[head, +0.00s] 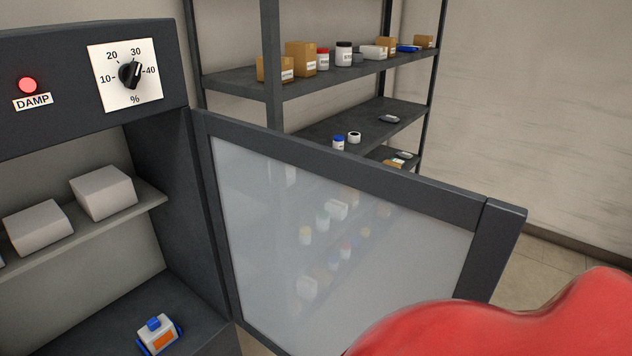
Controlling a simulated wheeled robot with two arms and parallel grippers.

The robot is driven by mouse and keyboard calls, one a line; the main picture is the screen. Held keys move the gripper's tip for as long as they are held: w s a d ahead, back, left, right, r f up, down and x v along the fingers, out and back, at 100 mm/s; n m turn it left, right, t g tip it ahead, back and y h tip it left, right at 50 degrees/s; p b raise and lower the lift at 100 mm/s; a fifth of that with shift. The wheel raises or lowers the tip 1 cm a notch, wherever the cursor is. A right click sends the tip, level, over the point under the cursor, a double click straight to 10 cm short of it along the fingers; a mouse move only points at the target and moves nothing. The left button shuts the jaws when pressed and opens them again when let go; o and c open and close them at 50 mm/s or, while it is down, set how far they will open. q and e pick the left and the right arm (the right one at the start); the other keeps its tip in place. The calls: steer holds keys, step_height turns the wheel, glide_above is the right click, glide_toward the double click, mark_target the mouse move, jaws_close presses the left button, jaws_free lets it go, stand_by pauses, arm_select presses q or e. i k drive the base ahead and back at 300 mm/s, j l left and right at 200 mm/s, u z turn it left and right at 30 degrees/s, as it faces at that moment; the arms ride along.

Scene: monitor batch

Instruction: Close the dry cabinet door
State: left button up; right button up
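The dry cabinet (170,150) is a dark grey box on the left with its interior showing. Its door (340,230), a frosted pane in a dark frame, is hinged at the cabinet's right side and stands wide open, swung out to the right. A thick dark upright (497,250) forms the door's free edge. A red, rounded shape, apparently part of my arm, covers the lower right and hides the door's bottom right corner. No gripper fingers are visible.
A dark metal shelf rack (330,75) with boxes and jars stands behind the door. Inside the cabinet are pale boxes (103,192) on a shelf and a white-and-blue item (158,335) below. A dial (130,74) and a lit red DAMP lamp (28,85) are above.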

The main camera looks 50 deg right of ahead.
mark_target(270, 299)
steer(key=k+l+u, duration=0.45)
steer(key=k+l, duration=0.15)
steer(key=l, duration=0.15)
steer(key=k+l+u, duration=0.45)
steer(key=k, duration=0.25)
steer(key=k+l, duration=0.55)
steer(key=i+l+z, duration=0.3)
steer(key=i+l, duration=0.15)
steer(key=k+l+z, duration=0.1)
steer(key=z, duration=0.15)
steer(key=k+l+z, duration=0.1)
steer(key=l+z, duration=0.2)
